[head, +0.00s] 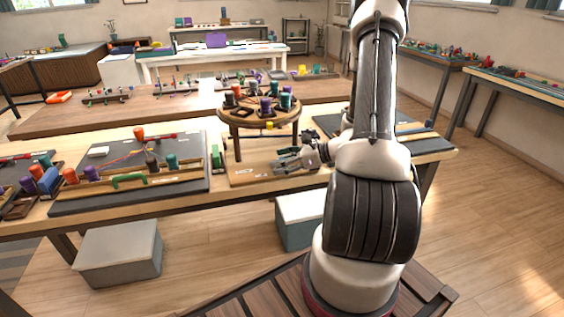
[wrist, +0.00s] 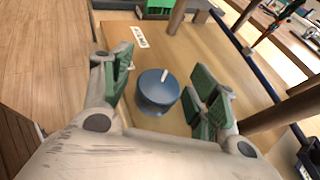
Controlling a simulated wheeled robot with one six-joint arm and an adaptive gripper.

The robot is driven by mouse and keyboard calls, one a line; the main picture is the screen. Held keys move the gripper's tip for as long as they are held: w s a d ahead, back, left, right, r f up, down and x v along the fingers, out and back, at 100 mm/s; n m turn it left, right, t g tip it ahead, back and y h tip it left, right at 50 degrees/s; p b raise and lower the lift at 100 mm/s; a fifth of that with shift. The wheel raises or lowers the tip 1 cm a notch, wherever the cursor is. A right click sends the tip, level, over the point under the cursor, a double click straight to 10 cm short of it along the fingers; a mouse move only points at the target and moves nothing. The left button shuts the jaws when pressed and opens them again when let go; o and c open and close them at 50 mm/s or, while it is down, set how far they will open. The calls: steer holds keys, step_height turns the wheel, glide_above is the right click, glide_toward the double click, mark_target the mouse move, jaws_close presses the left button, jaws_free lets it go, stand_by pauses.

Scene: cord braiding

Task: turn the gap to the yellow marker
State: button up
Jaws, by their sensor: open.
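The round wooden stand (head: 233,115) stands on the table, with several purple, teal, orange and dark bobbins on its top. A small yellow piece (head: 269,125), which looks like the yellow marker, shows at the stand's front edge. The gap among the bobbins is too small to make out clearly. My gripper (head: 289,160) is open, low over a wooden board in front of the stand. In the wrist view a blue round knob (wrist: 157,97) with a white line on top lies between my open fingers. No finger clearly touches it. The knob is hidden in the head view.
The wooden board (head: 245,173) bears a white label. A dark mat (head: 190,187) with cords, bobbins and a green handle (head: 129,181) lies to the left. The stand's legs rise close behind the gripper. Another dark mat (head: 429,145) lies to the right.

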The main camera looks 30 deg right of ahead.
steer(key=c, duration=1)
steer(key=shift+c, duration=0.2)
steer(key=shift+n+g, duration=0.3)
steer(key=shift+g, duration=0.1)
steer(key=n+g+y, duration=0.3)
steer(key=n+g, duration=0.1)
steer(key=shift+n+g+y, duration=0.6)
steer(key=shift+n+g, duration=1.4)
steer(key=shift+g, duration=0.1)
steer(key=shift+s, duration=0.1)
steer(key=o, duration=1)
steer(key=shift+o, duration=0.2)
